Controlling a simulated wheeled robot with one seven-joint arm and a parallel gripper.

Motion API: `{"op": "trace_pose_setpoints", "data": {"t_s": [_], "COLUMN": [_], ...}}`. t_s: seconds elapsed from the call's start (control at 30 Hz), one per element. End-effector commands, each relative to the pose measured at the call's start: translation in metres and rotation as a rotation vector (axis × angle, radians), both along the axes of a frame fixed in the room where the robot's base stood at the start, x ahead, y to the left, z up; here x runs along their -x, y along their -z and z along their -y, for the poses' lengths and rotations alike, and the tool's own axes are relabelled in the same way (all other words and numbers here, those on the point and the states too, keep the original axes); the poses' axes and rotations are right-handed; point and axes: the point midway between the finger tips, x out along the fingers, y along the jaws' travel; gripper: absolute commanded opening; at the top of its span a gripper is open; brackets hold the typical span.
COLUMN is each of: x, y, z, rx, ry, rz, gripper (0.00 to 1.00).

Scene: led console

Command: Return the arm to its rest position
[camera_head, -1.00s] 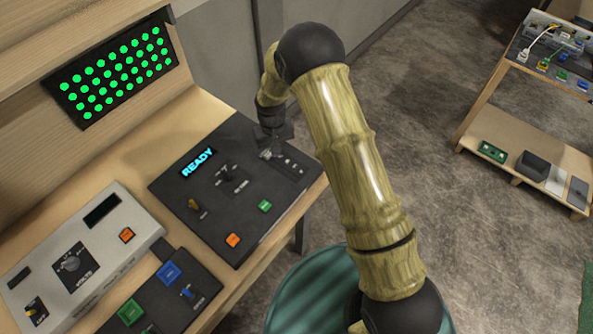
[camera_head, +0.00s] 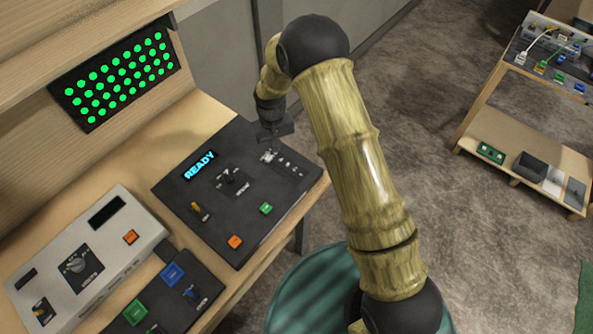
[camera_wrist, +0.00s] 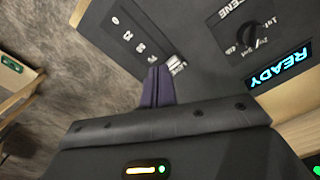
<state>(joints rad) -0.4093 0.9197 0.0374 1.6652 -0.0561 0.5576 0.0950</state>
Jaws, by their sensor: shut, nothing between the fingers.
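My arm reaches up and over from the bottom of the head view, with a wood-patterned finish and black joints. The console's display (camera_head: 199,165) reads READY in cyan. It also has a dark knob (camera_head: 231,178), an orange button (camera_head: 235,242) and a green button (camera_head: 266,208).
A panel of green lights (camera_head: 118,78) is above the desk. A grey box (camera_head: 118,203) and a smaller dark button box (camera_head: 206,292) sit at the left. A green round stool (camera_head: 300,300) stands below the arm. A wooden shelf (camera_head: 474,105) is at the right, with open floor between.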

Motion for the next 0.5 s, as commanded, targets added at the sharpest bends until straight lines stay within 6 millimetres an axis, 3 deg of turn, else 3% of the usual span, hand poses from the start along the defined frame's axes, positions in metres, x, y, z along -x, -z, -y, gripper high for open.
{"op": "trace_pose_setpoints", "data": {"t_s": [0.33, 0.5], "x": [0.000, 0.005], "y": [-0.003, -0.025], "z": [0.004, 0.031], "rx": [-0.001, -0.010], "ry": [0.006, 0.043], "rz": [0.003, 0.026], "gripper": [0.00, 0.00]}}
